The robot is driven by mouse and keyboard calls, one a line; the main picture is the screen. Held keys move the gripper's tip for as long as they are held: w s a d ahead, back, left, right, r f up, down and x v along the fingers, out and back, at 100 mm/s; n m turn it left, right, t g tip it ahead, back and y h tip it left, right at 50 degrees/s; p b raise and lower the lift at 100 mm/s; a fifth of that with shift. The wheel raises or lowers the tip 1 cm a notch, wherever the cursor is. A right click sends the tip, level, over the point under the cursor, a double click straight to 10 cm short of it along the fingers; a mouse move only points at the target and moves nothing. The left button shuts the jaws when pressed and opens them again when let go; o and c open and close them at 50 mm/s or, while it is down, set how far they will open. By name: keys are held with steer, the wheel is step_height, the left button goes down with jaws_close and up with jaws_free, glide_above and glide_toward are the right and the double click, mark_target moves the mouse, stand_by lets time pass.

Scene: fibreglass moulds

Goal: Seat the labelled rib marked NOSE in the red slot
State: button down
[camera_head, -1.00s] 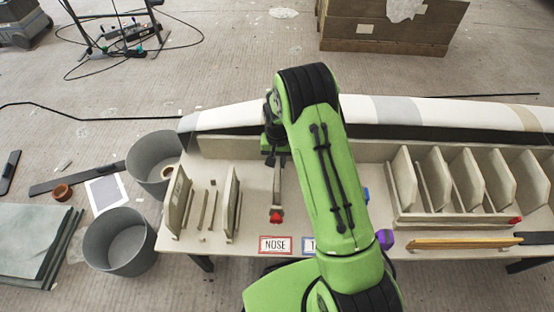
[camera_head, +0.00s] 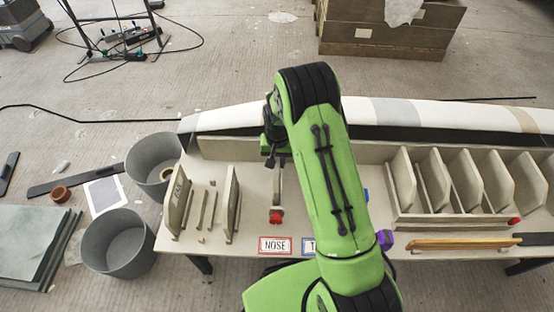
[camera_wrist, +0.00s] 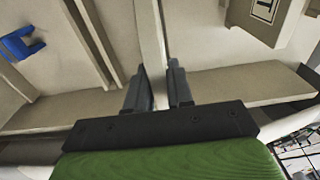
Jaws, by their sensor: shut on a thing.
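My gripper (camera_wrist: 160,90) is shut on a thin beige panel (camera_wrist: 150,35), seen nearly edge-on in the wrist view. Any label on this panel is hidden, so I cannot tell whether it is the NOSE rib. In the head view my green arm covers most of the gripper. A narrow strip runs from beneath it towards a red block (camera_head: 276,217) on the table. The NOSE card (camera_head: 275,245), with a red border, lies in front of that block. I cannot tell how deep the panel sits in any slot.
Upright panels (camera_head: 179,203) stand at the table's left, one with unreadable lettering. A rack (camera_head: 440,218) of several ribs is at the right, near a yellow-handled tool (camera_head: 465,243). A blue piece (camera_wrist: 20,45) shows in the wrist view. A long pale mould (camera_head: 450,112) lies behind.

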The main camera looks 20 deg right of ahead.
steer(key=shift+w+d+f, duration=0.1)
steer(key=shift+f, duration=0.4)
steer(key=shift+r, duration=0.15)
